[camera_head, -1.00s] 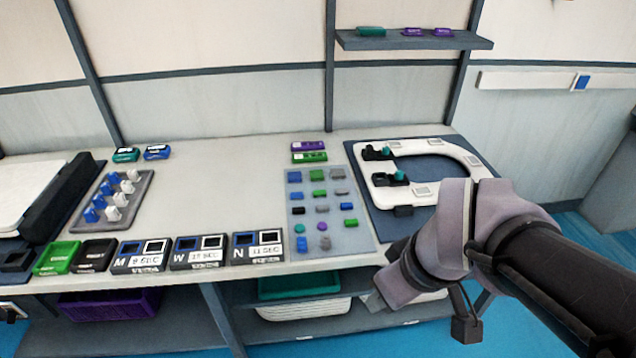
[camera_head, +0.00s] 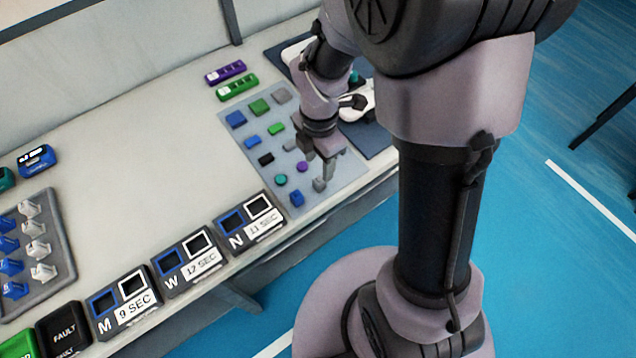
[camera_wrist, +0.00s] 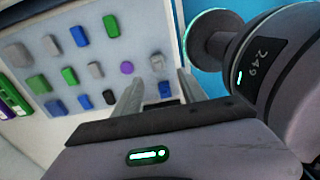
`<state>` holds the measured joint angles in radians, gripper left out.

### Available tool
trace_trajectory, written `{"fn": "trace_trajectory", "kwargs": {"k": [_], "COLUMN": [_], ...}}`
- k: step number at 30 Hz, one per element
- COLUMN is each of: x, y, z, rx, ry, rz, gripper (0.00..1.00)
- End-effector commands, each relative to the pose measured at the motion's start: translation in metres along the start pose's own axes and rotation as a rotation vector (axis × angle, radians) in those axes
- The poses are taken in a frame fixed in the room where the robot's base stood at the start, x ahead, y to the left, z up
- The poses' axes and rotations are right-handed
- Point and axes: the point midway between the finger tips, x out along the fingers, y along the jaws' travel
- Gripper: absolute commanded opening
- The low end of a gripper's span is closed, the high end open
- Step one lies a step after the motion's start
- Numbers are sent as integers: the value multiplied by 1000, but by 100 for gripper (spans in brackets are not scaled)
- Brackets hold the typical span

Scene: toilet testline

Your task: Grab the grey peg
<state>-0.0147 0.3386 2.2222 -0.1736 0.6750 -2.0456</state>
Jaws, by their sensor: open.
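The grey peg (camera_wrist: 157,62) stands near the front edge of the grey-blue mat (camera_head: 240,128), between a purple round piece (camera_wrist: 127,68) and that edge. My gripper (camera_head: 322,168) is low over this front part of the mat, fingers pointing down. The jaws are open and nothing is held. In the head view the fingers partly cover the peg, and I cannot tell whether they touch it.
Other grey, blue, green and black blocks share the mat, such as a green block (camera_head: 259,106). Timer boxes (camera_head: 190,262) line the front table edge. A white ring-shaped seat (camera_head: 357,103) lies behind my arm. The table's middle is clear.

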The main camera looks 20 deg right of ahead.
Motion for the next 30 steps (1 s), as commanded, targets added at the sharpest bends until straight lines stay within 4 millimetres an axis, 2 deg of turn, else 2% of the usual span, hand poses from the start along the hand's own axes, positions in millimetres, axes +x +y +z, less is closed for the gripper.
{"fn": "trace_trajectory", "kwargs": {"k": [1, 8, 13, 15, 20, 27, 28, 30], "x": [14, 35, 71, 76, 72, 72, 72, 72], "y": [0, 1, 2, 2, 2, 2, 2, 2], "z": [0, 2, 4, 4, 4, 4, 4, 4], "rx": [1, 1, 1, 2, 2, 1, 1, 1], "ry": [1, 0, 0, 0, 0, 0, 0, 0], "rz": [-2, 0, -1, 0, 1, 1, 1, 1], "gripper": [49, 49, 49, 49, 49, 4, 0, 0]}}
